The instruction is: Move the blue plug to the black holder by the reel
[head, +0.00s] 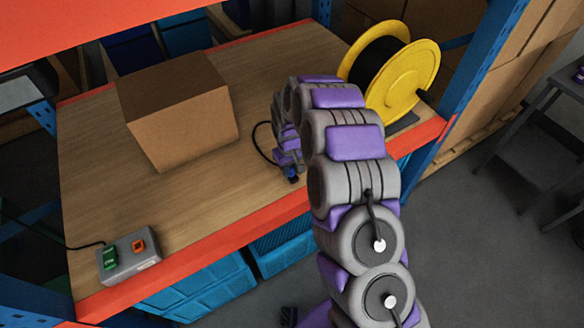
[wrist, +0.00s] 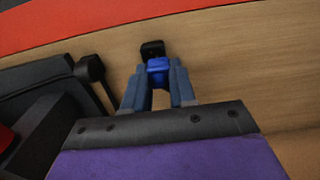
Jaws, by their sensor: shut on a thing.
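The blue plug (wrist: 159,65) is between the two fingertips of my gripper (wrist: 160,78) in the wrist view, and my gripper is shut on it. A small black piece (wrist: 152,49) is right at the far end of the plug; I cannot tell whether it is the holder or part of the plug. In the head view the plug (head: 291,175) is low over the wooden shelf near its front edge, and my arm partly hides my gripper (head: 290,165). The yellow reel (head: 405,80) stands at the right end of the shelf, with a dark base under it.
A cardboard box (head: 180,115) stands on the shelf left of my gripper. A grey socket box (head: 128,262) with a green and an orange plug is at the front left. A black cable loops by my gripper. Blue crates (head: 200,290) are below, and a blue post is at right.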

